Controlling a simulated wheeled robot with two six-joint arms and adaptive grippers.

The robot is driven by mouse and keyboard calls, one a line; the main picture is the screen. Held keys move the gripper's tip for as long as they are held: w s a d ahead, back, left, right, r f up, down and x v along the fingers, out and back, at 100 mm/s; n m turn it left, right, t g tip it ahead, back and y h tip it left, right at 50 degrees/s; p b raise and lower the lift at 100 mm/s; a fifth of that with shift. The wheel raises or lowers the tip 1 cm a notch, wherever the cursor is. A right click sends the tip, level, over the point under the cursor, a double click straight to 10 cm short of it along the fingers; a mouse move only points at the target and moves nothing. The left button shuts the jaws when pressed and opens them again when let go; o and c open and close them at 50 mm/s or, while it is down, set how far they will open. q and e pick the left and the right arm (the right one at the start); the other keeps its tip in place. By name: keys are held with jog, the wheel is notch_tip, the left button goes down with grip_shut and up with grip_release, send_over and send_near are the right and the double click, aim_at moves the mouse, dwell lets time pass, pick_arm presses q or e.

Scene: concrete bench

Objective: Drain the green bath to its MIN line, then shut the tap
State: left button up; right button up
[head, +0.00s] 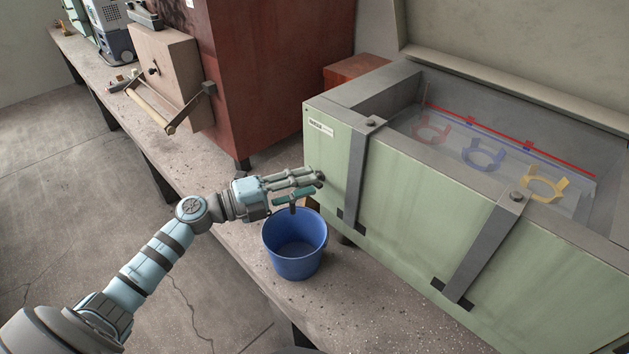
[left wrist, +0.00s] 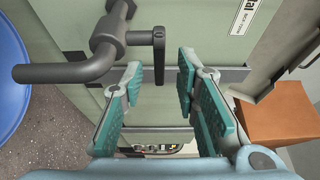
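The green bath (head: 400,195) stands on the bench at right, holding clear liquid. A red line (head: 500,134) and a blue line (head: 540,157) below it mark its inner wall; I cannot read which is MIN. The tap (left wrist: 100,48) shows in the left wrist view, with its spout pointing left and its dark lever (left wrist: 158,55) upright in the picture. My left gripper (head: 317,183) is at the bath's left end. Its fingers (left wrist: 160,70) are open, one each side of the lever's lower end, apart from it. A blue bucket (head: 295,262) stands below the tap. I see no stream. My right gripper is out of view.
Red, blue and yellow ring-shaped pieces (head: 483,156) lie inside the bath. An orange-brown block (left wrist: 278,112) sits beside the bath.

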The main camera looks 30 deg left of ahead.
pick_arm(q)
jog(key=shift+x, duration=1.4)
jog(key=shift+c, duration=0.2)
grip_shut()
jog(key=shift+f, duration=0.1)
